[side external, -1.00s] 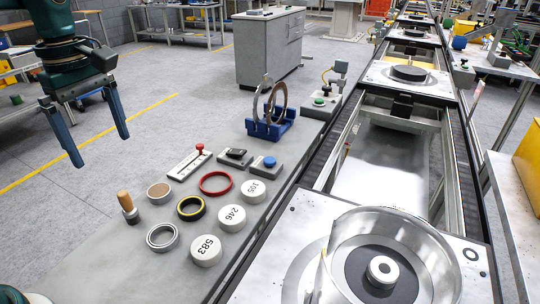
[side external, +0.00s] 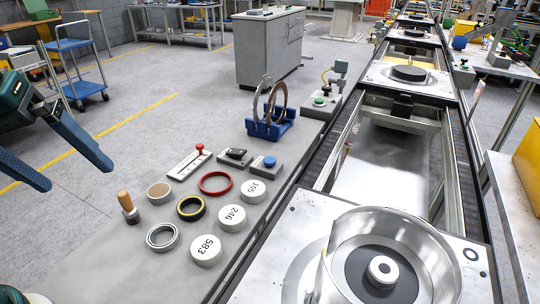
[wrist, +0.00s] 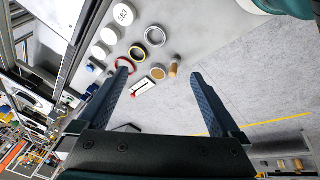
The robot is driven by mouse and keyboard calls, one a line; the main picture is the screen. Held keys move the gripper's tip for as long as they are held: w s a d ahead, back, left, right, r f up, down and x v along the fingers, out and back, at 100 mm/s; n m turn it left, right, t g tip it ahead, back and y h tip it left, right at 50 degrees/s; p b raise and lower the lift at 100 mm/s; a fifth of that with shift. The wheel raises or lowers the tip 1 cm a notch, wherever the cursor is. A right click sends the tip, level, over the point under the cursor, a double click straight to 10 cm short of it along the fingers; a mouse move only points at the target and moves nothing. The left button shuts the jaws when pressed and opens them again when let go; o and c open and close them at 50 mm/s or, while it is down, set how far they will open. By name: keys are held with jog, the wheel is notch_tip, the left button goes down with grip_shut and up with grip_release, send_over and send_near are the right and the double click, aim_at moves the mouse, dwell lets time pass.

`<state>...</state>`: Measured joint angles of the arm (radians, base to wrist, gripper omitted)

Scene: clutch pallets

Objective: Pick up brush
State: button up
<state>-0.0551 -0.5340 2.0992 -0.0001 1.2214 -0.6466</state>
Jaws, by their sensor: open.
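The brush (side external: 127,206) stands upright near the left edge of the grey bench, with a tan wooden handle on top and a dark lower part. It also shows in the wrist view (wrist: 174,68), beyond and between my fingertips. My gripper (side external: 78,172) is open and empty at the left of the side view, left of the brush and apart from it. In the wrist view my gripper (wrist: 160,83) has its two blue fingers spread wide with nothing between them.
Beside the brush lie a tan ring (side external: 159,193), a grey ring (side external: 162,238), a yellow-black ring (side external: 191,208) and a red ring (side external: 215,183). Numbered white discs (side external: 206,250) line the bench's right side. A blue stand (side external: 270,127) holds upright rings. The conveyor (side external: 345,185) runs at right.

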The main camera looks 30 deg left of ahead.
jog(key=f+m, duration=0.1)
jog(key=m, duration=0.1)
jog(key=s+f+m+t, duration=0.1)
jog(key=f+m, duration=0.1)
jog(key=s+d+f+m, duration=0.1)
jog(key=f+m, duration=0.1)
jog(key=m, duration=0.1)
jog(key=shift+f, duration=0.1)
jog(key=shift+w+m+t, duration=0.2)
jog(key=shift+m+t, duration=0.1)
jog(key=shift+m, duration=0.2)
jog(key=c, duration=0.6)
